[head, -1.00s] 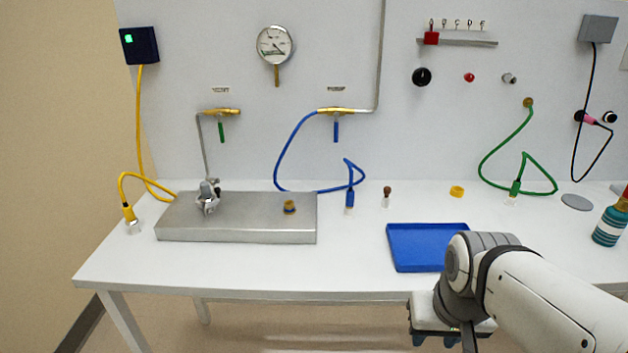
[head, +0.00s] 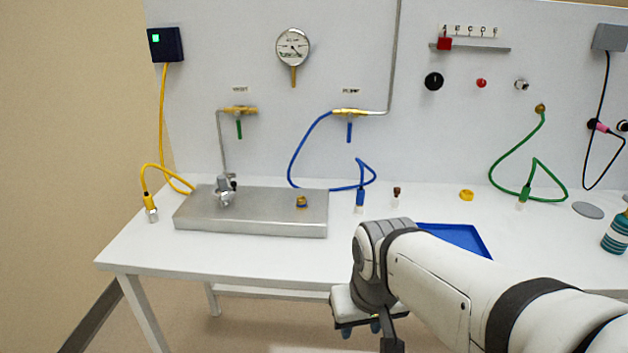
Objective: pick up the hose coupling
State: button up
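Several hose ends show in the head view, and I cannot tell which one is meant by the hose coupling. The yellow hose ends in a yellow and metal coupling (head: 151,208) standing at the left of the bench. The blue hose ends in a blue coupling (head: 360,199) with a pale lower end, upright right of the metal block. The green hose ends in a green coupling (head: 524,196) at the right. My gripper (head: 361,329) hangs in front of the bench's front edge, away from all of them. Its two fingertips look apart, with nothing seen between them.
A metal block (head: 250,222) carries a clamp-like fitting (head: 225,190) and a small brass piece (head: 302,202). My arm partly hides a blue tray (head: 462,237). A small brown-topped piece (head: 397,195), a yellow ring (head: 466,195) and a teal bottle (head: 616,234) stand on the bench.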

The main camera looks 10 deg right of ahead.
aim_at(360, 191)
jog(key=z, duration=0.05)
jog(key=i, duration=1)
jog(key=u, duration=0.05)
